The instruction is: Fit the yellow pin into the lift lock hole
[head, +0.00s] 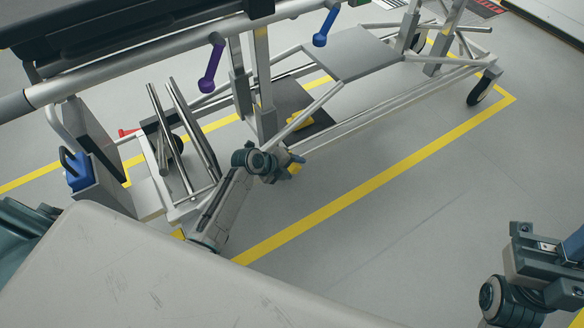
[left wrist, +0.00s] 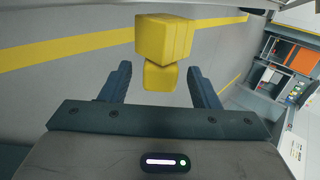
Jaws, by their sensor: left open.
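A blocky yellow piece (left wrist: 163,42), which looks like the yellow pin, is ahead of my left gripper (left wrist: 160,88) in the left wrist view. It has a larger block above a smaller one (left wrist: 160,77). The smaller block appears between the two open fingers, with a gap on each side. In the head view my left gripper (head: 280,166) is low beside the lift frame, with a yellow part (head: 295,168) at its tip. My right gripper (head: 522,232) is at the lower right, away from the frame; its jaw state is unclear. I cannot make out the lock hole.
The wheeled metal frame (head: 365,53) has rails and posts around my left arm. Another yellow part (head: 304,119) is over a dark plate (head: 318,123). Purple (head: 211,65) and blue (head: 326,27) levers hang above. Floor to the right is clear.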

